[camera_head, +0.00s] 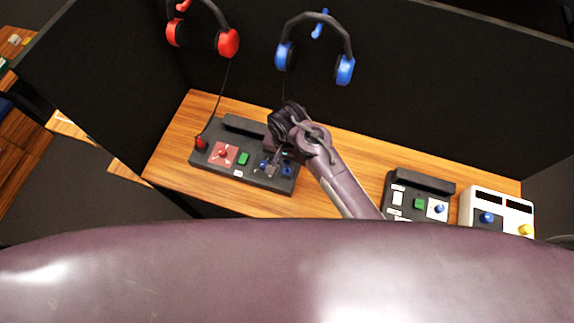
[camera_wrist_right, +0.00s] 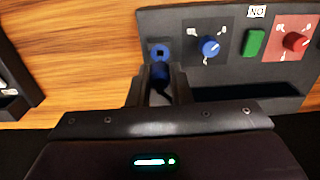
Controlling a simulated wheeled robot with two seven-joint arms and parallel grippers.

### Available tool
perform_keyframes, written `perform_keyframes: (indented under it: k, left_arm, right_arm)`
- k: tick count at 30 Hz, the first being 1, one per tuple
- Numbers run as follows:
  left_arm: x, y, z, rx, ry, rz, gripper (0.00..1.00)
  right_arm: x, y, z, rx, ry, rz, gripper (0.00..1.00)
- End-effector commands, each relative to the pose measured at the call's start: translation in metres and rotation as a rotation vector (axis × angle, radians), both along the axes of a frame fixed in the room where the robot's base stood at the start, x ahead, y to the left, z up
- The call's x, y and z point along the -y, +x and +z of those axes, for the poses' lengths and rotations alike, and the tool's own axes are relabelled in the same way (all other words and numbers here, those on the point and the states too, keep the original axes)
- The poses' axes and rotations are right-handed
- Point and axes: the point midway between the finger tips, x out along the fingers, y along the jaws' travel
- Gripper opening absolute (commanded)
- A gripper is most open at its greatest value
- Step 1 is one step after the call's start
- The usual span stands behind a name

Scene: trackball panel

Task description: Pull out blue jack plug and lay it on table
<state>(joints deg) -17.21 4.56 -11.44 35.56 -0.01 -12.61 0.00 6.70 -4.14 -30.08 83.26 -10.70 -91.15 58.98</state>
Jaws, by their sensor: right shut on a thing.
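The blue jack plug (camera_wrist_right: 160,71) sits between the fingers of my right gripper (camera_wrist_right: 160,88), which is shut on it. In the right wrist view the blue socket (camera_wrist_right: 160,53) shows its dark hole just beyond the plug, so the plug looks clear of it. The wooden table (camera_head: 170,170) carries the panel. My left gripper is not in view.
A blue knob (camera_wrist_right: 208,47), green button (camera_wrist_right: 254,43) and red knob (camera_wrist_right: 296,42) are near the socket. A blue headset (camera_head: 344,70) and red headset (camera_head: 228,43) hang on the dark partition. Bare table lies between this panel and another panel (camera_head: 408,186).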

Motion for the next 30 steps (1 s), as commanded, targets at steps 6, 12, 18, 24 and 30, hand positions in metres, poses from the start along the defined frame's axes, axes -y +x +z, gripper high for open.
perform_keyframes:
  k: [6, 12, 18, 24, 30]
  left_arm:
    - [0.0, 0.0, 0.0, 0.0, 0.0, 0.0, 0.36]
    - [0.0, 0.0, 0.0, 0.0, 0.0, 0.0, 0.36]
    - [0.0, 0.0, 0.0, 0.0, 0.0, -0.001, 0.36]
    - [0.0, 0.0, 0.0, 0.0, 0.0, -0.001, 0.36]
    - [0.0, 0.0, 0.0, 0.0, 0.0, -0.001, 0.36]
  right_arm:
    - [0.0, 0.0, 0.009, 0.0, 0.001, -0.001, 0.0]
    - [0.0, 0.0, 0.017, 0.0, 0.001, -0.002, 0.0]
    - [0.0, 0.0, 0.019, 0.0, 0.0, -0.002, 0.0]
    - [0.0, 0.0, 0.019, 0.0, 0.0, -0.001, 0.0]
    - [0.0, 0.0, 0.019, 0.0, 0.0, -0.001, 0.0]
